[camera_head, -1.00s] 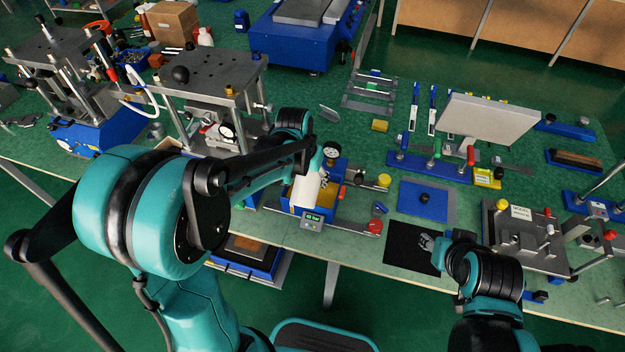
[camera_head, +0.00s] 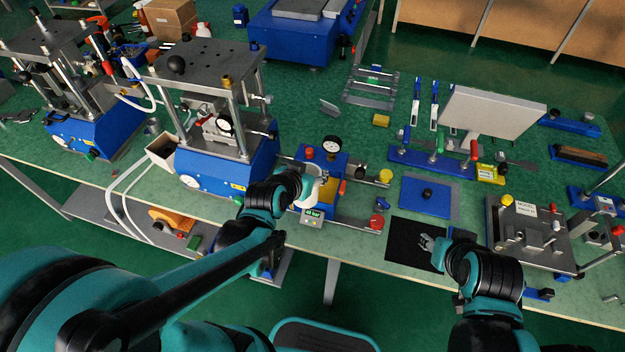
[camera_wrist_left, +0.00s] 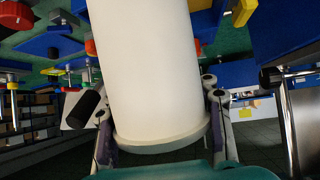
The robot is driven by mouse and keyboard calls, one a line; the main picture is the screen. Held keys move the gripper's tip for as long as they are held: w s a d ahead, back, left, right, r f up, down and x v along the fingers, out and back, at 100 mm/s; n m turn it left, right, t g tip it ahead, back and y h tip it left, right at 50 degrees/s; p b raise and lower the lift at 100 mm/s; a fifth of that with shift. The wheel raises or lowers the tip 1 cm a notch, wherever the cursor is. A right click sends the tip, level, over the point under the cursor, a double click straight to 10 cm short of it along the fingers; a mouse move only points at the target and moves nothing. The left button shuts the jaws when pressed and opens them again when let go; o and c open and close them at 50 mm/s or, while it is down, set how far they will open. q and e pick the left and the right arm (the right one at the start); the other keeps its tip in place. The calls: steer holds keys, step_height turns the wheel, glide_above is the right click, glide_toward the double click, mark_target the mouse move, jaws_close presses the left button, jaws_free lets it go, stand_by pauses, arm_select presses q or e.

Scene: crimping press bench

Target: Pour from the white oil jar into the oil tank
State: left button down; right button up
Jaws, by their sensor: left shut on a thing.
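The white oil jar (camera_head: 309,190) is in my left gripper (camera_head: 304,187), at the blue unit with a pressure gauge (camera_head: 332,145). In the left wrist view the jar is a large white cylinder (camera_wrist_left: 150,65) with a wider rim at the lower end, between the fingers (camera_wrist_left: 160,128). It looks tilted. The oil tank seems to be part of this blue unit (camera_head: 331,160); the gripper and jar cover its opening, and I cannot see any oil flowing. My right gripper (camera_head: 427,243) is empty over a black mat, its fingers apart.
A grey press on a blue base (camera_head: 235,170) stands just left of my left gripper. A small display (camera_head: 312,217) is at the unit's front, with a red knob (camera_head: 376,221) to its right. A blue plate (camera_head: 428,198) and a tilted monitor (camera_head: 492,115) are further right.

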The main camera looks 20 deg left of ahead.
mark_target(309, 164)
arm_select(q)
steer(key=shift+s+a+r+t, duration=0.15)
steer(key=shift+s+r+t, duration=0.05)
steer(key=shift+s+t, duration=0.5)
steer(key=shift+r, duration=0.3)
steer(key=shift+w, duration=0.25)
arm_select(e)
steer(key=shift+f, duration=0.35)
arm_select(q)
steer(key=shift+r+t+p, duration=0.4)
steer(key=shift+r+p, duration=0.4)
steer(key=shift+r, duration=0.65)
arm_select(e)
steer(key=shift+r, duration=0.6)
arm_select(q)
steer(key=shift+w+a+f, duration=0.1)
steer(key=shift+w+a, duration=0.15)
steer(key=shift+a, duration=0.05)
steer(key=shift+m+h, duration=0.8)
steer(key=shift+h, duration=0.1)
steer(key=w+a, duration=0.3)
steer(key=w, duration=0.1)
steer(key=shift+r, duration=0.25)
